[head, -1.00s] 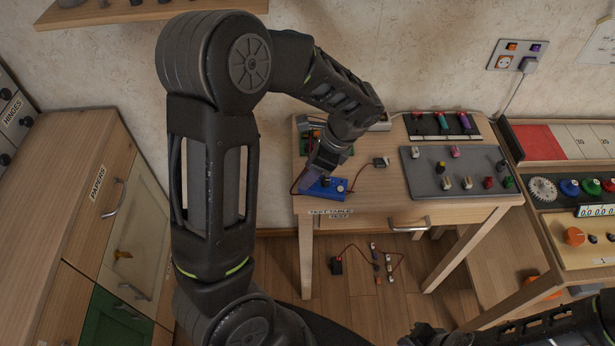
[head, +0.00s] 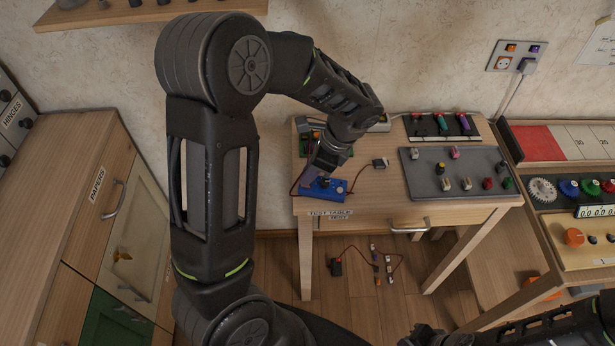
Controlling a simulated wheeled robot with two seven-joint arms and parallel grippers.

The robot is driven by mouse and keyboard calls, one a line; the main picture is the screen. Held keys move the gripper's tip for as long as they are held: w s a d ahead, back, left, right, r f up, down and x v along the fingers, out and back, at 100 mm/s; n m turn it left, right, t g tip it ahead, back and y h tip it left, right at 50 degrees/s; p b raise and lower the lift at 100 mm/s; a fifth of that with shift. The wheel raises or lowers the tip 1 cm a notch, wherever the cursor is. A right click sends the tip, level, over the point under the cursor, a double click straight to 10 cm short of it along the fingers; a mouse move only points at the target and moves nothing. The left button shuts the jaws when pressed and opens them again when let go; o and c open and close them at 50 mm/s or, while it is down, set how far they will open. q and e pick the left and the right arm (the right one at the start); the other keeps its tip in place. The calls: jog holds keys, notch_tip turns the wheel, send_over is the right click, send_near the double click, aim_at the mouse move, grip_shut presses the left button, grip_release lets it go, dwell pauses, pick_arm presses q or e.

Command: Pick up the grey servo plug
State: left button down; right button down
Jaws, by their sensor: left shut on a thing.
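My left gripper (head: 318,178) reaches down from above onto the left part of the blue box (head: 335,188) on the small wooden table. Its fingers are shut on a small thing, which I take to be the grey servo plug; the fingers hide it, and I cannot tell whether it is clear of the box. A thin dark red lead curves at the left of the fingers. A dark-and-white connector (head: 381,162) lies right of the box, on an orange-red wire. My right gripper (head: 425,336) shows only partly at the bottom edge; its jaws are unclear.
A green board (head: 310,143) stands behind my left gripper. Wired parts (head: 336,267) lie on the floor below. A drawer cabinet (head: 85,190) stands at the left.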

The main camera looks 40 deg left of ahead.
pick_arm(q)
notch_tip(320, 180, up, 10)
jog(key=shift+b, duration=0.3)
dwell(0.8)
